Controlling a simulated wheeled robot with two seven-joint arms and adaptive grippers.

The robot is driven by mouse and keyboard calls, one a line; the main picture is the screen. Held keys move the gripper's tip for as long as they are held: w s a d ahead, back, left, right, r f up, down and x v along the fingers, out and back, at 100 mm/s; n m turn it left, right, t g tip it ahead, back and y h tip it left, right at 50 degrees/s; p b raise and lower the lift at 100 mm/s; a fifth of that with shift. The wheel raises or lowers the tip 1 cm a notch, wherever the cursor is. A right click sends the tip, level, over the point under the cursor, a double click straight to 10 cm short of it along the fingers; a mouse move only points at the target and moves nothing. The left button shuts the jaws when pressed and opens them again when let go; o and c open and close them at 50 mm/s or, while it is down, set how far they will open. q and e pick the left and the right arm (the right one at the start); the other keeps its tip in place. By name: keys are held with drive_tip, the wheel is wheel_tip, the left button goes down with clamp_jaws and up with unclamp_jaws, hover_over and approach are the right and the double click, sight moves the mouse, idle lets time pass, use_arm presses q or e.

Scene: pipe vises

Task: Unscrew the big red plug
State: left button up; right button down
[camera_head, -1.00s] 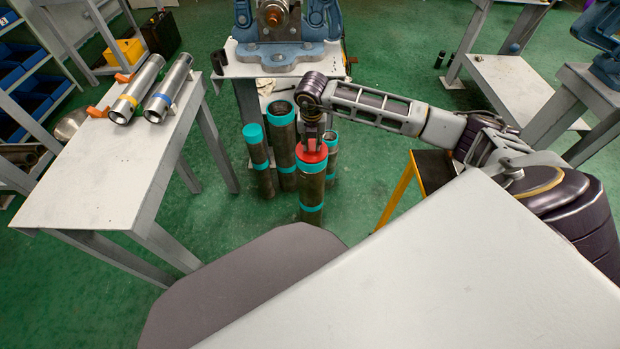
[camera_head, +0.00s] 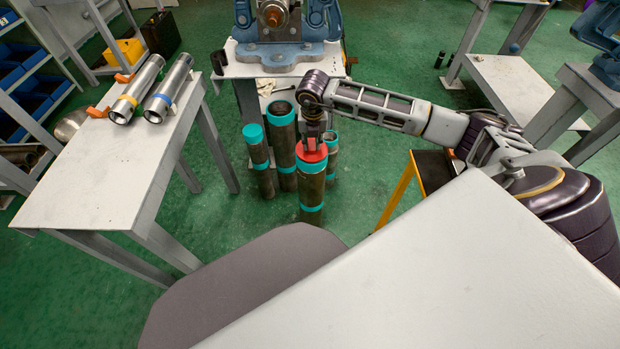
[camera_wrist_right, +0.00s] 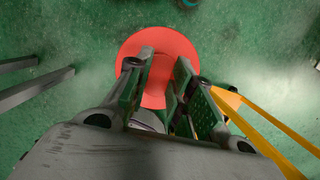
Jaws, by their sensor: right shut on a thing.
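The big red plug (camera_head: 314,157) sits on top of an upright dark pipe (camera_head: 311,186) with teal bands, standing on the floor in front of the vise. My right gripper (camera_head: 312,143) points straight down onto the plug and is shut on its raised middle part. In the right wrist view the plug's round red disc (camera_wrist_right: 178,58) lies under my right gripper's two fingers (camera_wrist_right: 160,85). The fingers hide the part they hold. My left gripper is not in view.
Several teal-banded pipes (camera_head: 258,160) stand close behind and left of the plugged pipe. A grey table (camera_head: 105,165) with two shiny pipes (camera_head: 168,88) is at left. A blue vise (camera_head: 285,45) stands at the back. A yellow-framed stand (camera_head: 397,190) is to the right.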

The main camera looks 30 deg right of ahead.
sight(312, 145)
drive_tip(key=shift+r+p, duration=0.3)
drive_tip(key=shift+r, duration=0.3)
idle(0.6)
drive_tip(key=shift+r+p, duration=0.9)
drive_tip(key=shift+r, duration=0.6)
drive_tip(key=shift+r, duration=0.1)
